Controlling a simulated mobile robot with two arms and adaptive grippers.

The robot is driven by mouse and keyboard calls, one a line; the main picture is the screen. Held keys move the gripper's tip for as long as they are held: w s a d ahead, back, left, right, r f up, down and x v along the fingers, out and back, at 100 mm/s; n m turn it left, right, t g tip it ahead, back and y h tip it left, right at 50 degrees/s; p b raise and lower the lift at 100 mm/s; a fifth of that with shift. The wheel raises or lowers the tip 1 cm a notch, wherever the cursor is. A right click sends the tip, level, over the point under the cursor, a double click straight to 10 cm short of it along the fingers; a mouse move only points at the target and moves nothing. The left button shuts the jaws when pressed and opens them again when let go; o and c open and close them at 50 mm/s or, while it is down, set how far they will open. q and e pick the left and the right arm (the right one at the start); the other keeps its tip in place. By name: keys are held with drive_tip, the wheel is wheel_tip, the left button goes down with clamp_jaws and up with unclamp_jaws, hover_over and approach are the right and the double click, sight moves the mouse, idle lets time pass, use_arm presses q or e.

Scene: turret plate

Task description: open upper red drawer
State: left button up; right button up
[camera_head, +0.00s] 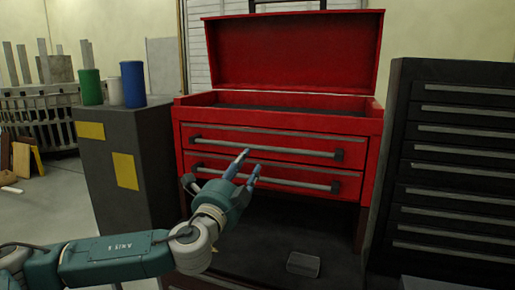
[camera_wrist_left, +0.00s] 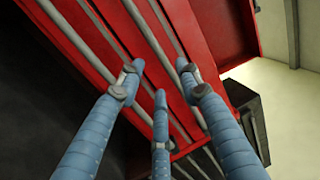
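The red tool chest (camera_head: 374,126) stands in front of me with its lid raised. Its upper drawer (camera_head: 280,136) looks shut and has a long grey bar handle (camera_head: 300,151). The lower drawer (camera_head: 305,174) below also looks shut. My left gripper (camera_head: 250,162) is in front of the drawers, its blue fingertips near the middle of the upper handle. In the left wrist view its three fingers (camera_wrist_left: 160,74) are spread, with a grey bar running diagonally between them. I cannot tell whether they touch the bar. My right gripper is not in view.
A dark grey cabinet (camera_head: 116,160) with green, white and blue cylinders stands left of the chest. A black drawer cabinet (camera_head: 455,150) stands close on the right. A small grey block (camera_head: 303,264) lies below the chest. Open space lies under the drawers.

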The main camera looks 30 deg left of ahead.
sight(256, 147)
use_arm(q)
drive_tip(key=p+x, duration=0.3)
drive_tip(key=x, duration=0.5)
drive_tip(key=shift+w+r, duration=0.1)
drive_tip(key=shift+w, duration=0.3)
drive_tip(key=shift+w+a, duration=0.1)
drive_tip(key=shift+w, duration=0.3)
clamp_jaws()
